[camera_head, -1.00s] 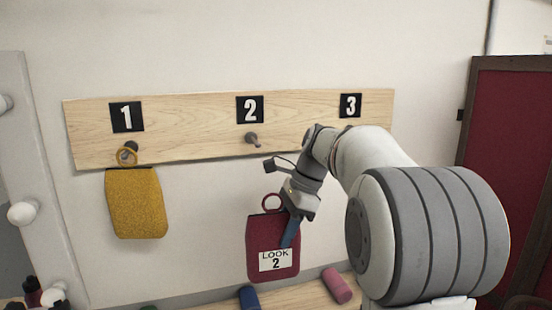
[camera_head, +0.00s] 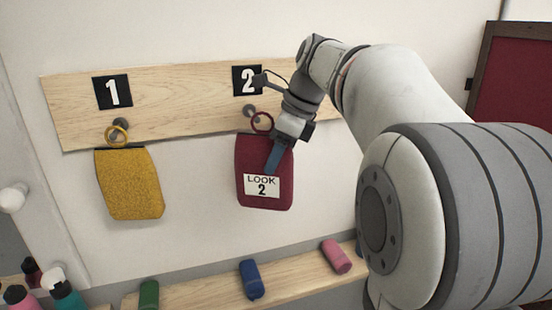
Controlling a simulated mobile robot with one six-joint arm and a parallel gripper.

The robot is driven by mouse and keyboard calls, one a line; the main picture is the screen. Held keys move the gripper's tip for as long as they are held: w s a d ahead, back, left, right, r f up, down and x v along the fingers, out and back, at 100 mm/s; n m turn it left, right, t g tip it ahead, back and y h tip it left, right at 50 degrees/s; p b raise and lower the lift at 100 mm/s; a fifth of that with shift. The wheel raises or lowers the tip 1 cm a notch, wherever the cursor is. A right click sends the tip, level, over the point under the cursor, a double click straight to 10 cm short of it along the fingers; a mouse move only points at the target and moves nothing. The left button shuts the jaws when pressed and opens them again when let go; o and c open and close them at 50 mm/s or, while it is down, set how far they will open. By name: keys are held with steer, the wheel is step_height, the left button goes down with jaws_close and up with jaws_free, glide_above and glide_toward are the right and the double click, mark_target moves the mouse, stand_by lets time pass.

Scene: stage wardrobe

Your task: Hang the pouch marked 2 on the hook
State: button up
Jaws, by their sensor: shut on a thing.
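The dark red pouch (camera_head: 250,158) carries a white label reading LOOK 2 and has a red ring (camera_head: 262,122) at its top. My gripper (camera_head: 275,157) is shut on the pouch at its right side and holds it upright in front of the wall. The hook under number 2 (camera_head: 249,111) is a grey peg on the wooden board. The ring appears just below and right of this hook. I cannot tell whether the ring is around the peg or only in front of it.
A yellow pouch (camera_head: 130,185) hangs by its ring on the hook under number 1 (camera_head: 113,92). A wooden shelf (camera_head: 195,287) below bears green, blue and pink rolls. My arm hides the board's right end. The wall between the two pouches is clear.

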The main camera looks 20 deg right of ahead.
steer(key=w+f, duration=0.1)
steer(key=w, duration=0.6)
steer(key=shift+f+p, duration=0.15)
steer(key=shift+p, duration=0.2)
stand_by(0.5)
stand_by(0.4)
steer(key=o, duration=1.2)
steer(key=shift+c, duration=0.2)
